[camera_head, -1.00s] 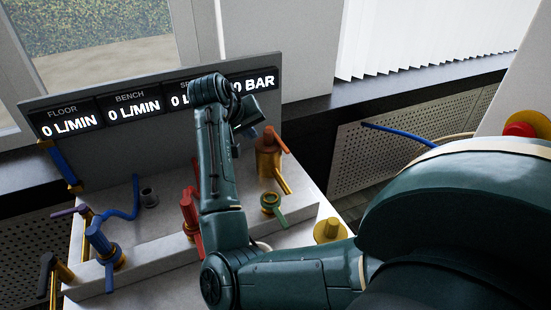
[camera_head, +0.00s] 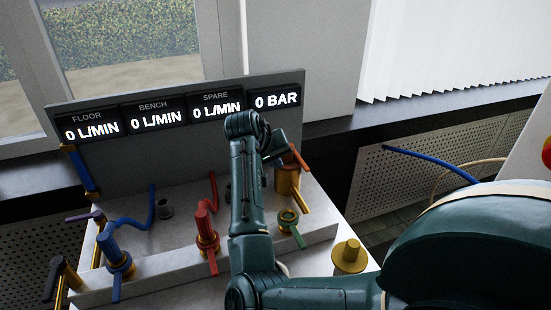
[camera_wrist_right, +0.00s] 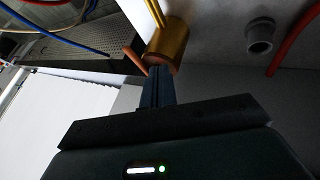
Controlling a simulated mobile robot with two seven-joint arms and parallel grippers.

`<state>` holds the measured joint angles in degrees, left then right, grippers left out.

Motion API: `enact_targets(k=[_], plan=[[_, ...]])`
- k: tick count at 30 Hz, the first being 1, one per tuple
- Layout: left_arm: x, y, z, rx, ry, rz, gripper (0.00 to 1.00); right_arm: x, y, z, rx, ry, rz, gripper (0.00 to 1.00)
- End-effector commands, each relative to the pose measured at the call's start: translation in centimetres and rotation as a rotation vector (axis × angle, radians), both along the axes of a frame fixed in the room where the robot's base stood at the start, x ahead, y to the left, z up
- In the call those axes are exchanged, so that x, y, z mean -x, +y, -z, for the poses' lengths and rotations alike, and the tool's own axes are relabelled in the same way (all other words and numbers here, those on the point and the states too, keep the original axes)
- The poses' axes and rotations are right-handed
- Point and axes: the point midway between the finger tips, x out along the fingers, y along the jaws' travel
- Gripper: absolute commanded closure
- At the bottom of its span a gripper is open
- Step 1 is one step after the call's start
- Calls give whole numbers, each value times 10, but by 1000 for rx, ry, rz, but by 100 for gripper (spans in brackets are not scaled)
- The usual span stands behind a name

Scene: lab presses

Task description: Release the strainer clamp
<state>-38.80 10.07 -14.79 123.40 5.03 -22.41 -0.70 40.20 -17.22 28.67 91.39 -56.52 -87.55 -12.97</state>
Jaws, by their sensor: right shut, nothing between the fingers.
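The strainer seems to be the brass cylinder (camera_head: 288,182) at the back right of the bench, with an orange-brown lever (camera_head: 300,157) at its top. In the right wrist view the brass body (camera_wrist_right: 170,42) is just beyond my fingers, and the lever (camera_wrist_right: 133,59) sticks out to the left of them. My right gripper (camera_head: 277,147) is shut and empty, close to the lever and partly hidden by my arm in the head view. In the wrist view its fingers (camera_wrist_right: 158,80) point at the cylinder's end; I cannot tell whether they touch. My left gripper is out of view.
Nearby stand a green-handled brass valve (camera_head: 289,217), a red valve (camera_head: 206,230), a blue valve (camera_head: 113,247) and a brass knob (camera_head: 349,256). Display panels (camera_head: 275,100) line the back. My right arm covers part of the bench.

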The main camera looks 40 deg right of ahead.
Motion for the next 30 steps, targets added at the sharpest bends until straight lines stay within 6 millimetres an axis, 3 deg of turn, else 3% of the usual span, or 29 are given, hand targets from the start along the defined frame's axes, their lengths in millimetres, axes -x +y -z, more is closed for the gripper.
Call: enact_targets(k=[8, 16, 30], plan=[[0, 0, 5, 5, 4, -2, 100, -12, -34, 49, 0, 2, 1, 100], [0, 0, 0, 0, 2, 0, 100, -1, -66, 45, 0, -1, 3, 100], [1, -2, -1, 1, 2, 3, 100, 0, -70, 45, 0, 0, -2, 100]])
